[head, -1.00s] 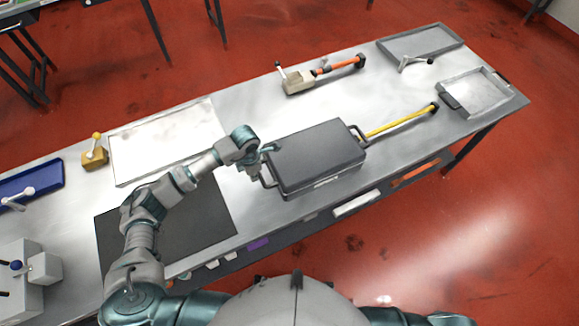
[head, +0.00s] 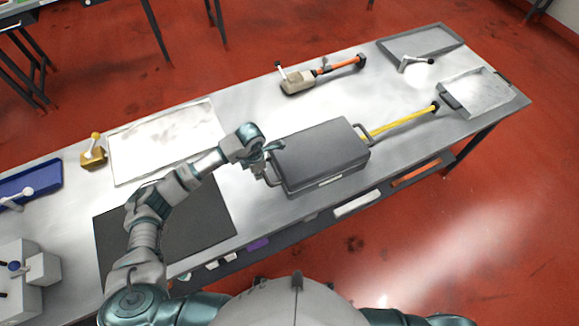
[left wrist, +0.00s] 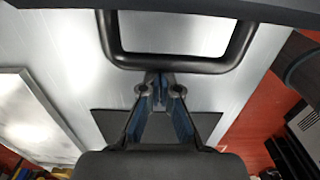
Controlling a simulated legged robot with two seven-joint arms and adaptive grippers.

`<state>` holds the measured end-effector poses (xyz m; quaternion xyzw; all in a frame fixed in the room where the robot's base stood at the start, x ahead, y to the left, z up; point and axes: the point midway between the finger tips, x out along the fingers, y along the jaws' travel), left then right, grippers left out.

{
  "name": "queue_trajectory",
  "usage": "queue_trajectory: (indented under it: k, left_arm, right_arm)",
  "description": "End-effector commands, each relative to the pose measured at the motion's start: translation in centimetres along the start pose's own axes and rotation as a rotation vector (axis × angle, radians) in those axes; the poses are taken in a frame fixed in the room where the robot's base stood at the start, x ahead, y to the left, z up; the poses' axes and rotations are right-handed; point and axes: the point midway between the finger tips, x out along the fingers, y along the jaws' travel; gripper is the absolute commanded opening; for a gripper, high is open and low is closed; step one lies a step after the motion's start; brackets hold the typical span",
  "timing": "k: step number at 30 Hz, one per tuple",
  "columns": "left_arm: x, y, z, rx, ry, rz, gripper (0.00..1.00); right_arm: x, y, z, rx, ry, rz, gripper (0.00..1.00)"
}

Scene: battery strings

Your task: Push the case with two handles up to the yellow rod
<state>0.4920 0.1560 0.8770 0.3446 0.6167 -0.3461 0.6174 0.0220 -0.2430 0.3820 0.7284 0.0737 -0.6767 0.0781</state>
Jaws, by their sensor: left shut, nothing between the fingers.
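The dark grey case (head: 318,155) lies flat on the metal table in the head view, with one handle (head: 272,176) on its left end and one (head: 362,131) on its right. The yellow rod (head: 400,122) lies to its right, its near end at or very close to the right handle; I cannot tell whether they touch. My left gripper (head: 268,156) is shut and empty at the case's left end. In the left wrist view its fingertips (left wrist: 161,82) are at the bar of the near handle (left wrist: 180,63). My right gripper is not in view.
An orange rod with a clamp block (head: 298,82) lies at the back. Grey trays (head: 478,112) stand at the right end. A white panel (head: 165,140), a dark mat (head: 205,215), a yellow-handled block (head: 93,152) and a blue tray (head: 45,180) are on the left.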

Motion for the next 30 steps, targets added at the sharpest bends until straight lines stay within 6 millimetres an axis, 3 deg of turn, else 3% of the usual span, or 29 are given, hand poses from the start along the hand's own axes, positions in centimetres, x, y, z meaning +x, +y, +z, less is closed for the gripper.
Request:
queue_trajectory:
  k: [5,18,30]
  left_arm:
    - [-0.1,-0.1,0.5,0.002,-0.005,0.0,0.0]
    - [0.0,-0.1,-1.7,0.0,-0.002,-0.001,0.0]
    - [-0.7,0.0,-1.8,0.0,-0.002,0.0,0.0]
  right_arm:
    - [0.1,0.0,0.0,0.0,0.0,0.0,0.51]
    - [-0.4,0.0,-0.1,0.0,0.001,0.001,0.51]
    - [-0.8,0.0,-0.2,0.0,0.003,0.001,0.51]
